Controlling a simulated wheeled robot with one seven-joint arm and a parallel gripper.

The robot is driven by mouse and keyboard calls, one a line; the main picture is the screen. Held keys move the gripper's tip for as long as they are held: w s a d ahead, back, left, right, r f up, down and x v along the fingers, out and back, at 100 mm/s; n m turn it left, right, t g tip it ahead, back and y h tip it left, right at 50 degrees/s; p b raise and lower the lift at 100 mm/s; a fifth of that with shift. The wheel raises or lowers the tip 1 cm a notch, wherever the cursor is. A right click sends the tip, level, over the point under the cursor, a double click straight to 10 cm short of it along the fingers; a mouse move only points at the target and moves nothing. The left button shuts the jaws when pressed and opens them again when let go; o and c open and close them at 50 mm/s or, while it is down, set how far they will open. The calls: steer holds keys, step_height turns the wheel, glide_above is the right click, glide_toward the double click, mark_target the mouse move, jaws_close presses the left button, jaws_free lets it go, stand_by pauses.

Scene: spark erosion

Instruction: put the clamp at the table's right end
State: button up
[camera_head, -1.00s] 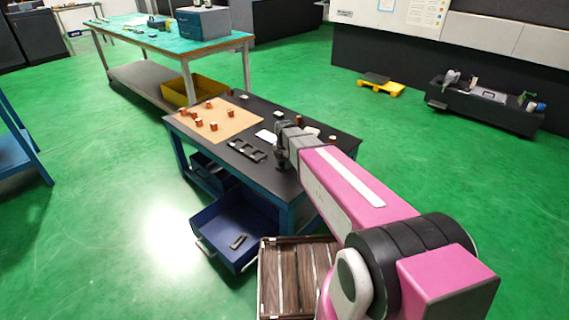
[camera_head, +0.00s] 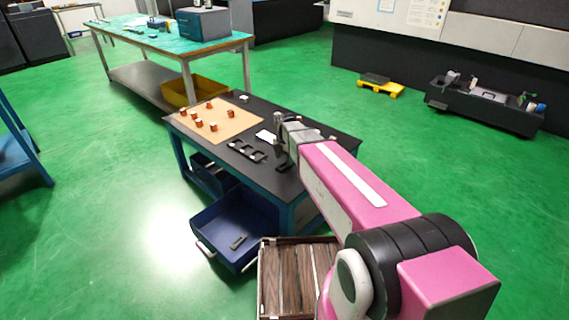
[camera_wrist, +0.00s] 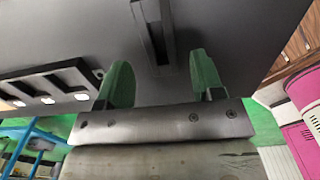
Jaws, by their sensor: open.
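A dark, narrow bar that looks like the clamp (camera_head: 284,168) lies on the black table top (camera_head: 318,160), near the front edge of its right part. In the wrist view the clamp (camera_wrist: 153,38) lies just beyond my fingertips, pointing away from the gripper. My gripper (camera_head: 280,135) is over the table, past the clamp in the head view. In the wrist view its two green fingers (camera_wrist: 158,82) are apart with nothing held between them.
A black slotted holder (camera_head: 247,151) lies left of the clamp. A brown board (camera_head: 214,120) with several copper pieces covers the table's left part. An open blue drawer (camera_head: 222,222) holds a dark piece (camera_head: 238,242). A wooden crate (camera_head: 270,285) stands below.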

step_height(320, 180, up, 9)
steer(key=s+d+f+m, duration=0.4)
steer(key=s+d+m, duration=0.3)
steer(key=m, duration=0.6)
steer(key=s+d+f+m, duration=0.3)
steer(key=s+d+m, duration=0.4)
steer(key=s+m, duration=0.5)
steer(key=shift+f+m, duration=0.4)
steer(key=shift+m, duration=0.6)
